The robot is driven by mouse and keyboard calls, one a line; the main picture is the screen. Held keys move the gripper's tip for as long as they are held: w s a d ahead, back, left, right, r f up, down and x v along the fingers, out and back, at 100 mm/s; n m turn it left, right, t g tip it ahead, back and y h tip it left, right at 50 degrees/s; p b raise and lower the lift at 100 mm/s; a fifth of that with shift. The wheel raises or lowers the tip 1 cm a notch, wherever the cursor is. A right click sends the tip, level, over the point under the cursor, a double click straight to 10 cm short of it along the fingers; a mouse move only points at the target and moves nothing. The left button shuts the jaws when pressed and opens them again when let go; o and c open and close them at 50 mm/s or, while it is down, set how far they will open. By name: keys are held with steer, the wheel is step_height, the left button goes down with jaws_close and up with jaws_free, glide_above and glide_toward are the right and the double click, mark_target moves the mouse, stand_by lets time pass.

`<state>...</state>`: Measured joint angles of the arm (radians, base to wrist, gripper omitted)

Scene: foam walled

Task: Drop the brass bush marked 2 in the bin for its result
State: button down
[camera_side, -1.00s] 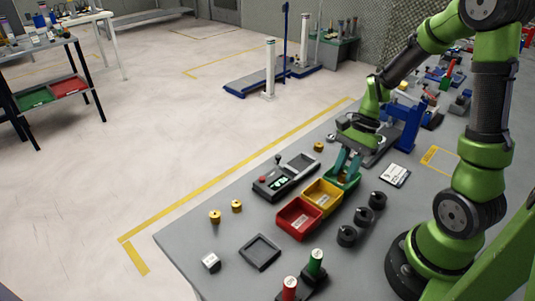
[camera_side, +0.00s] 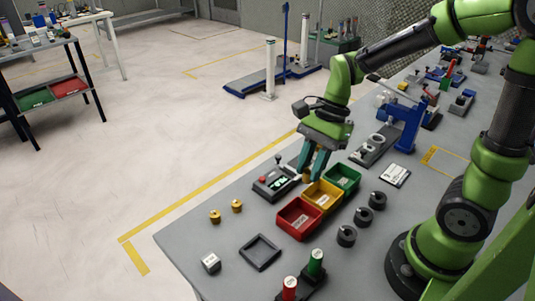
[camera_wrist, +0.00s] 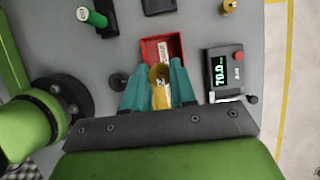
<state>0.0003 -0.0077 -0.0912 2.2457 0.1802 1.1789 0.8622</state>
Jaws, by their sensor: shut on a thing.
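My gripper (camera_side: 310,175) is shut on a brass bush (camera_side: 306,178). In the wrist view the bush (camera_wrist: 158,74) sits between the teal fingers (camera_wrist: 158,86), with a 2 on its label. I hold it above the bins, near the yellow bin (camera_side: 323,197); the exact height is hard to tell. The red bin (camera_side: 299,217) is nearer the front and the green bin (camera_side: 343,178) farther back, all in one row. In the wrist view the red bin (camera_wrist: 175,42) lies beyond the bush, and the yellow bin (camera_wrist: 160,101) is partly hidden below it.
A gauge with a lit display (camera_side: 278,182) stands left of the bins.

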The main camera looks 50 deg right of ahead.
steer(key=shift+f, duration=2.4)
steer(key=c, duration=0.8)
jaws_free()
steer(key=shift+c, duration=0.2)
steer(key=v, duration=1.7)
